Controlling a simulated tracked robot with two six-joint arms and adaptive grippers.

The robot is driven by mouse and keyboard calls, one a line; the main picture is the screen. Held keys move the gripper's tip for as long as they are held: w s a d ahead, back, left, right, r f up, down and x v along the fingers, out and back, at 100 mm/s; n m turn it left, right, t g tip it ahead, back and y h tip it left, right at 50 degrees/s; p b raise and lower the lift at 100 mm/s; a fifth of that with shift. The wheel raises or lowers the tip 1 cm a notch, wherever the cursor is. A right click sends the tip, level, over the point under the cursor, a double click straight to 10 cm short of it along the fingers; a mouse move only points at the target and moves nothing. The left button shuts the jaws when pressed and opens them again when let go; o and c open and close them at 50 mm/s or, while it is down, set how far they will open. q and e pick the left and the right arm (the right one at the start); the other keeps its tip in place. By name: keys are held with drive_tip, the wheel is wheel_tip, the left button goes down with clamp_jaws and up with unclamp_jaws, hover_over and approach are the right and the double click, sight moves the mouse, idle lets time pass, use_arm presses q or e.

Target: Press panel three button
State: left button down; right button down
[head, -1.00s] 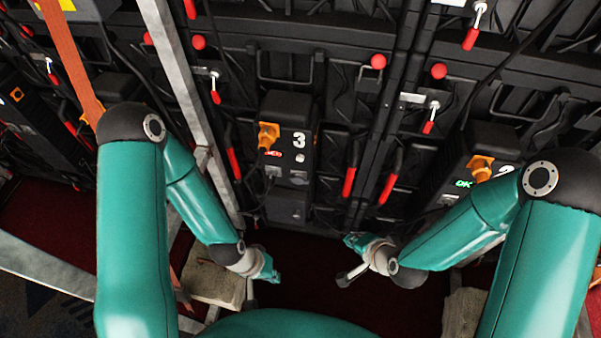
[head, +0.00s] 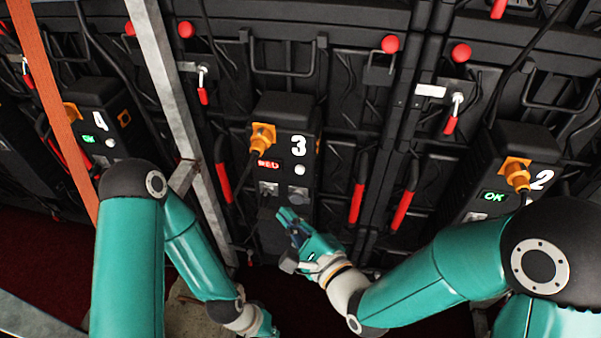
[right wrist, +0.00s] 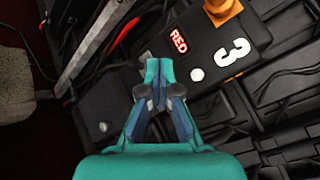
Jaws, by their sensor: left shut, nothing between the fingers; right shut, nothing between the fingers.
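Panel three is the black box marked 3 (head: 284,135) in the middle of the head view, with an orange plug (head: 262,138) and a lit red sign reading RED (head: 268,165). Its round white button (head: 299,170) sits right of the sign; the button also shows in the right wrist view (right wrist: 196,74). My right gripper (head: 287,217) is shut and empty, in front of the box's lower part, below the button. In the right wrist view its closed tips (right wrist: 158,66) are left of the button, apart in the picture. My left gripper (head: 268,328) is shut and empty at the bottom edge.
Box 4 (head: 100,118) at left and box 2 (head: 510,165) at right both show a green OK. A grey metal strut (head: 170,100) and an orange strap (head: 48,95) run down the left. Red-handled levers (head: 357,200) hang right of box 3.

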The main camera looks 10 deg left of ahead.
sight(300, 170)
drive_tip(key=shift+w, duration=0.1)
drive_tip(key=w+p, duration=0.1)
drive_tip(key=w, duration=0.7)
drive_tip(key=shift+w+p, duration=0.3)
idle(1.2)
drive_tip(key=shift+w, duration=0.4)
drive_tip(key=shift+w, duration=0.45)
idle(0.6)
drive_tip(key=shift+s, duration=0.1)
drive_tip(key=shift+s+b, duration=0.5)
drive_tip(key=shift+s, duration=0.3)
